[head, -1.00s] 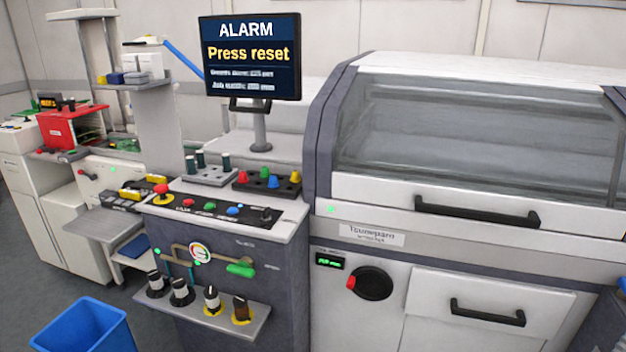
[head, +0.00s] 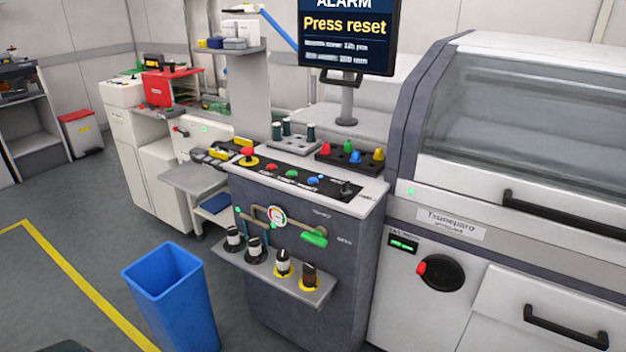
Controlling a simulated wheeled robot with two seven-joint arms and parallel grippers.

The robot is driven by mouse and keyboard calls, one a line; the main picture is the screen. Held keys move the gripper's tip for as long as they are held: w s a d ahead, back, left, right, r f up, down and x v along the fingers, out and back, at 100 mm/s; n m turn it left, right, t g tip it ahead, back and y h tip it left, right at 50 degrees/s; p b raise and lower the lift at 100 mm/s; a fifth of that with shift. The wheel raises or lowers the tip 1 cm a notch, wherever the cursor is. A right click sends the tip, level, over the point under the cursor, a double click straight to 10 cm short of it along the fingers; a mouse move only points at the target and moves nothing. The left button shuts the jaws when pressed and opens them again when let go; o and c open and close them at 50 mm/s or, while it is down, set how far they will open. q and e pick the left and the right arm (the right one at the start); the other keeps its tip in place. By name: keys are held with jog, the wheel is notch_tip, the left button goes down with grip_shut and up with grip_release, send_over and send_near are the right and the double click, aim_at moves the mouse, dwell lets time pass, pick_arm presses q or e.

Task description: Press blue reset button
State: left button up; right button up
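The blue reset button (head: 313,181) sits on the black control panel (head: 330,187) on top of the grey console. A green button (head: 291,174) and a red button (head: 271,168) are to its left, and a black switch (head: 346,188) is to its right. A larger red mushroom button on a yellow base (head: 248,155) stands at the panel's left end. The screen (head: 345,35) above reads "ALARM, Press reset", with its top cut off. Neither of my grippers is in view.
A rack of coloured knobs (head: 350,156) stands behind the panel. A blue bin (head: 170,290) stands on the floor at left. The machine with a clear hood (head: 540,125) is at right. Floor between yellow line and bin is clear.

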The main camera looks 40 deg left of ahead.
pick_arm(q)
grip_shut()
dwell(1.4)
